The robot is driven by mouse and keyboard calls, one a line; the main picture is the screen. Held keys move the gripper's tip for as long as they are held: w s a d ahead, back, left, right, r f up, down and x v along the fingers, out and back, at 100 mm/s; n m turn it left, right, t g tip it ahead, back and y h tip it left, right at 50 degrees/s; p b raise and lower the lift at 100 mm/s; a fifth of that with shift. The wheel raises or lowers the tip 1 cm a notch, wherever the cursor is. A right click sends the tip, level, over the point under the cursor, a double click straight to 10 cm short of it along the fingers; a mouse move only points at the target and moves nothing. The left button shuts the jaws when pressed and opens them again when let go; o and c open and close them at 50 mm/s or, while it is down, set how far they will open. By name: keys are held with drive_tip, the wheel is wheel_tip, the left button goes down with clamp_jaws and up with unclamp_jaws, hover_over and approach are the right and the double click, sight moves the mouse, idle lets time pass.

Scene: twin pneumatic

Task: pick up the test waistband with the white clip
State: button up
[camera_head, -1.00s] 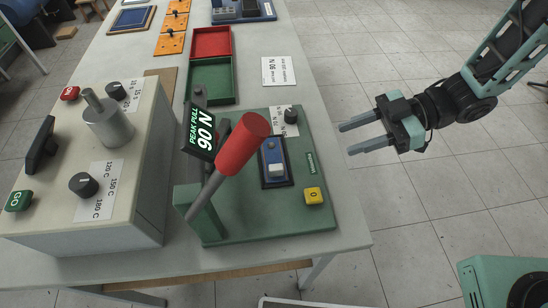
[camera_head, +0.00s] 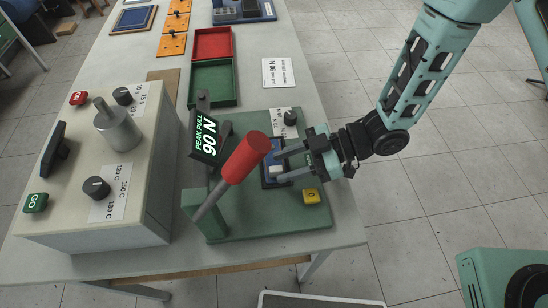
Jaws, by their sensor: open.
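A blue piece with a white block on it (camera_head: 274,170), which looks like the test waistband with its white clip, lies in a dark frame on the green tester base (camera_head: 240,225). My gripper (camera_head: 275,167) reaches in from the right with its jaws open. One finger lies on the far side of the white block and the other on the near side. The fingers partly cover the blue piece. I cannot tell whether they touch it.
A red-handled lever (camera_head: 246,158) and a display reading 90 N (camera_head: 204,137) stand close to the left. A yellow button (camera_head: 311,196) and a black knob (camera_head: 290,118) flank my gripper. A beige press box (camera_head: 100,210) stands further left. Red (camera_head: 231,43) and green (camera_head: 233,86) trays lie behind.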

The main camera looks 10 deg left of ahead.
sight(272, 168)
drive_tip(key=shift+p+x, duration=0.3)
drive_tip(key=shift+x, duration=1.15)
clamp_jaws()
